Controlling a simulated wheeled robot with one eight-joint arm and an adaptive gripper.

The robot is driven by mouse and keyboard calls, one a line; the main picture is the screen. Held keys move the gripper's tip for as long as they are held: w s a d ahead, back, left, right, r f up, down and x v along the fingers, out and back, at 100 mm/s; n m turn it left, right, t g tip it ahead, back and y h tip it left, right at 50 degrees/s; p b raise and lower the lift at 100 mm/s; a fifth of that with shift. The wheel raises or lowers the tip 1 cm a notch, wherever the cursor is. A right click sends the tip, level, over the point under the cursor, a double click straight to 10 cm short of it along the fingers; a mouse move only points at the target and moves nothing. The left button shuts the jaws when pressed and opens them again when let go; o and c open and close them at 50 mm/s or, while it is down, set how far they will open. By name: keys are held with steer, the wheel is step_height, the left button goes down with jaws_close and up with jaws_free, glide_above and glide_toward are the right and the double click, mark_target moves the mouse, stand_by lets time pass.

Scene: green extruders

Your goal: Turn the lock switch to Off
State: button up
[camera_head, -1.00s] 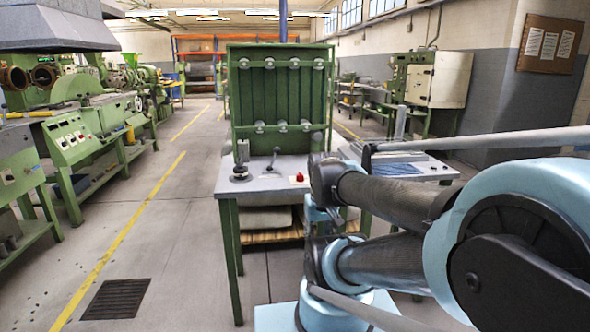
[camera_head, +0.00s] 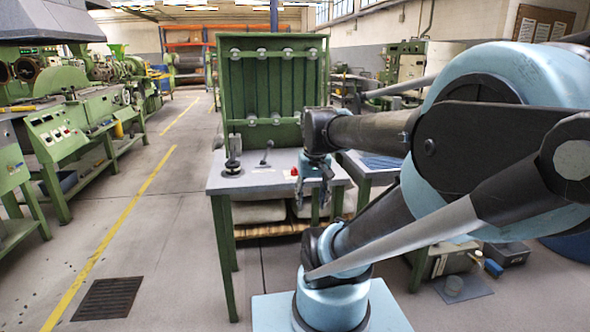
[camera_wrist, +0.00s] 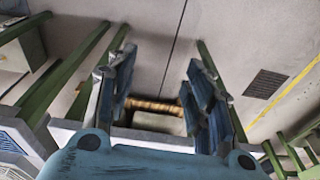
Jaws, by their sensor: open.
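A grey-topped table (camera_head: 250,182) with green legs stands ahead. On it are a dark round knob-like control (camera_head: 232,166) at the left, a small lever (camera_head: 266,156) in the middle and a red button (camera_head: 294,171) at the right. I cannot tell which is the lock switch or its setting. My gripper (camera_head: 313,190) hangs at the table's right front part, right of the red button. In the wrist view my gripper (camera_wrist: 160,75) is open and empty, its fingers wide apart. No control can be made out there.
A green upright panel (camera_head: 272,90) with several round clamps stands behind the controls. A second table (camera_head: 370,170) is at the right. Green machines (camera_head: 75,135) line the left. The floor has a yellow line (camera_head: 120,222) and a grate (camera_head: 107,299); floor left of the table is free.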

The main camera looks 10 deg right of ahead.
steer(key=w+r+m, duration=0.1)
steer(key=w+r, duration=1)
steer(key=w, duration=0.4)
step_height(320, 180, up, 4)
steer(key=m+g, duration=0.1)
steer(key=g, duration=0.1)
glide_above(295, 171)
steer(key=w+d, duration=0.1)
steer(key=w, duration=0.1)
steer(key=shift+y, duration=0.3)
steer(key=f, duration=1.7)
steer(key=shift+s+a, duration=0.1)
steer(key=shift+a, duration=0.25)
steer(key=c, duration=1)
